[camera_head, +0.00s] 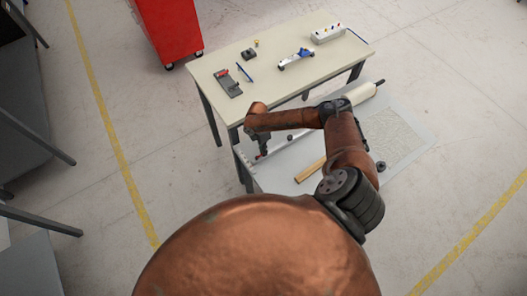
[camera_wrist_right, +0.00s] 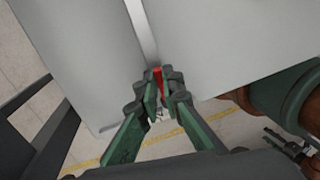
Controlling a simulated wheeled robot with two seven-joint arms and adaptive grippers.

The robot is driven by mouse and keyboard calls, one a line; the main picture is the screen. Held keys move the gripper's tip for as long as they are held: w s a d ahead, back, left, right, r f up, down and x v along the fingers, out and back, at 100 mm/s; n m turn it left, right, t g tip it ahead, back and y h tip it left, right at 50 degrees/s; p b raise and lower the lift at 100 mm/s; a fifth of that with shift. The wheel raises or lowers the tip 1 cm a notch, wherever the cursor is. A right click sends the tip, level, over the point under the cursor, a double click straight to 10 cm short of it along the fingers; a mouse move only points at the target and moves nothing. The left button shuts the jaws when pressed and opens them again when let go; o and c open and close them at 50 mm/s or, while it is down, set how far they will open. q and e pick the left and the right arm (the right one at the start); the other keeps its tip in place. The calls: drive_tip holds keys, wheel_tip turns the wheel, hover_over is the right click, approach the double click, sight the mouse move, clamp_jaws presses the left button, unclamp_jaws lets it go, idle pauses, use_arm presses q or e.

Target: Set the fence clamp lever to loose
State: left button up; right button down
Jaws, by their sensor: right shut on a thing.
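The fence clamp lever (camera_wrist_right: 158,76) shows as a small red piece between my right gripper's fingers in the right wrist view. My right gripper (camera_wrist_right: 160,92) is closed around it, and the fingers hide much of the lever. In the head view my right gripper (camera_head: 263,151) points down at the left end of the grey work table, with a bit of red at its tip. A pale fence strip (camera_wrist_right: 143,25) runs away from the gripper between grey surfaces. I cannot tell the lever's setting.
A beige bench (camera_head: 285,90) with several small tools stands behind. A red cabinet (camera_head: 168,25) stands at the back left. Open floor lies to the right.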

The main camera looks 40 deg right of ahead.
drive_tip(key=c, duration=2.1)
unclamp_jaws()
use_arm(q)
drive_tip(key=shift+s, duration=0.2)
drive_tip(key=shift+s+a, duration=0.15)
drive_tip(key=shift+a, duration=0.05)
use_arm(e)
drive_tip(key=shift+r, duration=0.1)
use_arm(q)
drive_tip(key=shift+w+d, duration=0.2)
use_arm(e)
wheel_tip(320, 180, up, 12)
drive_tip(key=w, duration=0.2)
drive_tip(key=shift+d+f, duration=0.2)
drive_tip(key=shift+w, duration=0.1)
